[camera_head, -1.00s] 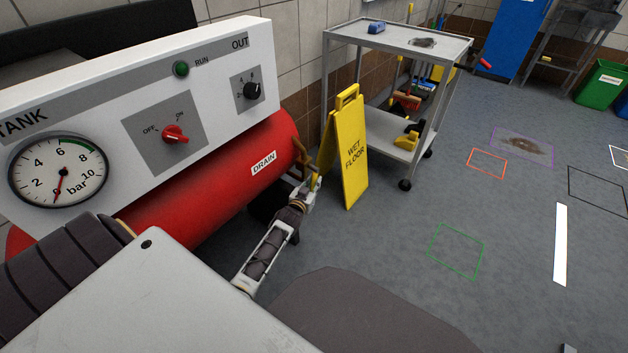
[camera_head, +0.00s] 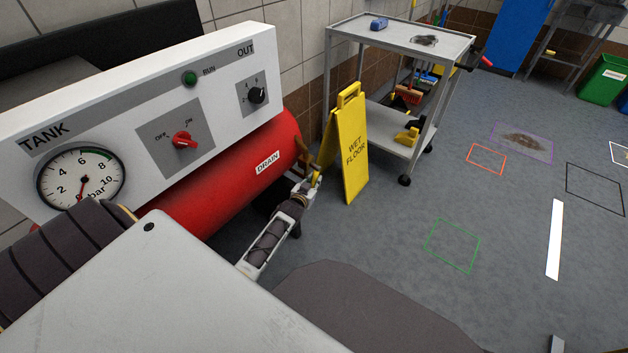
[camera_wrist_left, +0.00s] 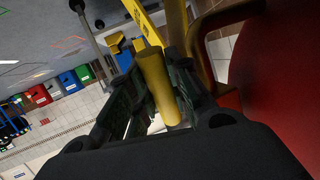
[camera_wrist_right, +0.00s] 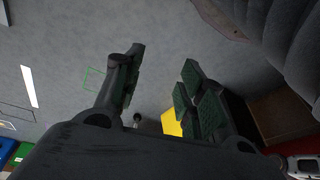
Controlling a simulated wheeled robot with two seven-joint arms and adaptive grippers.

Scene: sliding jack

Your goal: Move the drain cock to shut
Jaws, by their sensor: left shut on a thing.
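The red tank (camera_head: 225,185) carries a white DRAIN label (camera_head: 267,162). The brass drain cock (camera_head: 303,151) sits at the tank's right end, partly hidden by my gripper in the head view. My left gripper (camera_head: 313,181) is at the cock. In the left wrist view, the cock's yellow-brass round handle (camera_wrist_left: 157,82) lies between the two dark fingers, which are shut on it. The handle's exact angle is hard to tell. My right gripper (camera_wrist_right: 162,66) shows in the right wrist view, its fingers wide apart with nothing between them, above grey floor.
A white panel with gauge (camera_head: 82,180), red switch (camera_head: 184,141) and black knob (camera_head: 256,95) stands above the tank. A yellow wet-floor sign (camera_head: 347,150) stands close right of my left gripper, before a grey trolley (camera_head: 400,38). The floor further right is open.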

